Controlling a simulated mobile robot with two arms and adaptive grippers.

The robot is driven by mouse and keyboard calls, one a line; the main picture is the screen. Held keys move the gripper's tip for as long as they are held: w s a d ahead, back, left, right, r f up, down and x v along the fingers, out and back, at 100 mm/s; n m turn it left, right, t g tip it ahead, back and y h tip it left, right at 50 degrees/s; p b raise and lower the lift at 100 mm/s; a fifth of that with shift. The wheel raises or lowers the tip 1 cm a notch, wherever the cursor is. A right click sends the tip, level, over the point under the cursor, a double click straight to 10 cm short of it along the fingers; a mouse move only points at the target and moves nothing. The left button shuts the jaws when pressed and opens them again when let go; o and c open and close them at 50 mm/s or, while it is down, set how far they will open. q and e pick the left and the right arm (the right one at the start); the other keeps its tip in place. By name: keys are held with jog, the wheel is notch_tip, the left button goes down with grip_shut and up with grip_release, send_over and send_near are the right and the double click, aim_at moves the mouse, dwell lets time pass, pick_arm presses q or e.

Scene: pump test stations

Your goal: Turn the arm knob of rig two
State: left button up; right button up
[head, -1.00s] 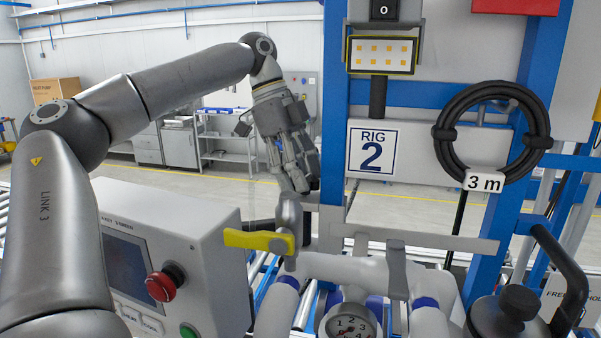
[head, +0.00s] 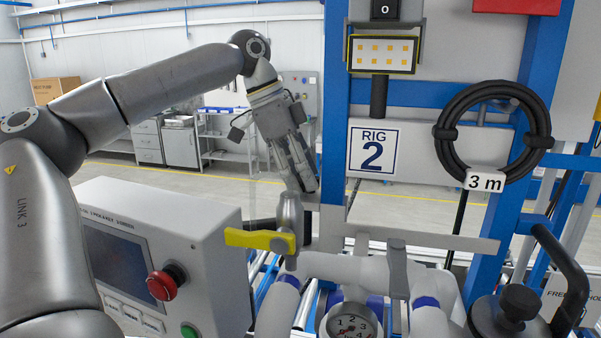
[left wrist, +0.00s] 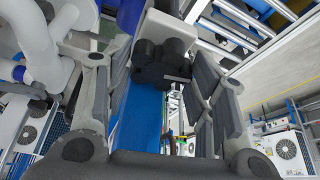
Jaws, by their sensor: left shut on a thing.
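The rig with the RIG 2 sign (head: 371,150) stands in the middle of the head view. My left gripper (head: 308,183) points down and to the right beside the rig's blue post. In the left wrist view a dark round knob (left wrist: 165,66) with a pale line on it sits between the fingers, which are shut on it. The gripper hides this knob in the head view. My right gripper is in neither view.
A grey control box (head: 210,255) with a red mushroom button (head: 166,282) stands at the left. A yellow valve handle (head: 250,239), white pipes (head: 358,270) and a gauge (head: 351,326) lie below the gripper. A coiled black hose (head: 492,87) hangs at the right.

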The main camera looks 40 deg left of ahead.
pick_arm(q)
jog(key=o, duration=1)
jog(key=shift+o, duration=0.2)
jog(key=v, duration=1.2)
jog(key=shift+c, duration=0.2)
